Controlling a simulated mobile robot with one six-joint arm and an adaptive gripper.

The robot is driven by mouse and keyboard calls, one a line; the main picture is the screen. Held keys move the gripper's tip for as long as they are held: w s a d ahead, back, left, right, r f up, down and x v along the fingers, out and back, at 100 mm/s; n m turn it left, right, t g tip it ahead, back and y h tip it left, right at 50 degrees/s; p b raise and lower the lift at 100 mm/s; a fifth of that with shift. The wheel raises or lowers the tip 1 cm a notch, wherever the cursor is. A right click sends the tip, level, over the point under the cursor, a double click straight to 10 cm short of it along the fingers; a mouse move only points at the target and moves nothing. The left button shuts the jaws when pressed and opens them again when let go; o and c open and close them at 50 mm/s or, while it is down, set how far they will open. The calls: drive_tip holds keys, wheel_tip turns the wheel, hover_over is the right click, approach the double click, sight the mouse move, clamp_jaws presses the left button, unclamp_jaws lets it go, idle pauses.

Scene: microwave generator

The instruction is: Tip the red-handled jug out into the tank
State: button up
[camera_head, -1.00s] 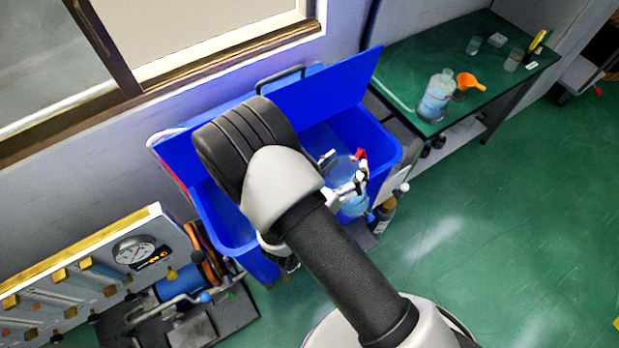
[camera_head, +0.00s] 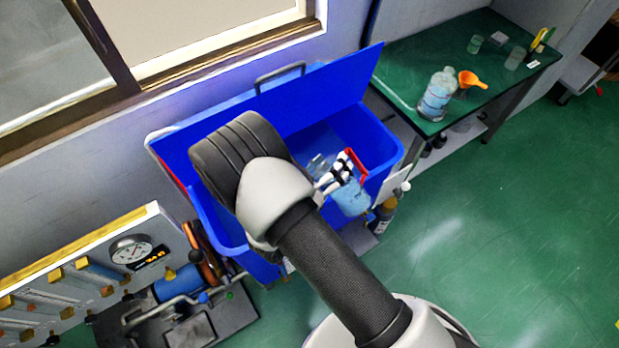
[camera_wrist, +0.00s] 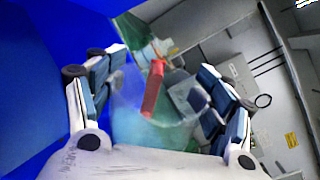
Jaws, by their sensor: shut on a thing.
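The clear jug (camera_head: 351,198) with pale blue in its lower part and a red handle (camera_head: 357,164) is at the right part of the blue tank (camera_head: 222,213). My gripper (camera_head: 338,175) is shut on the jug, with fingers on both sides of it. The jug looks tilted, its blue end toward the front edge of the tank. In the wrist view the see-through jug (camera_wrist: 138,126) sits between the fingers, the red handle running up its middle. The tank wall (camera_wrist: 40,90) fills the left there. I cannot see any liquid leaving the jug; my arm hides part of the tank.
The tank's raised lid (camera_head: 335,95) stands behind its opening. A green table (camera_head: 410,60) at the right holds a large bottle (camera_head: 437,94), an orange funnel (camera_head: 471,80) and glasses. A brown bottle (camera_head: 384,213) stands before the tank. A gauge panel (camera_head: 90,265) is at the left.

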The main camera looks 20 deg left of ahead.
drive_tip(key=shift+w+a+f+n+b, duration=0.1)
drive_tip(key=shift+a+f+n+b, duration=0.15)
drive_tip(key=shift+f+n, duration=0.55)
drive_tip(key=shift+w+a+f+n+b, duration=0.2)
drive_tip(key=shift+f+n, duration=0.25)
drive_tip(key=shift+n, duration=0.65)
idle(0.5)
drive_tip(key=shift+a+r+n+p, duration=0.2)
drive_tip(key=shift+a+n+p, duration=0.15)
drive_tip(key=shift+n, duration=0.45)
idle(1.0)
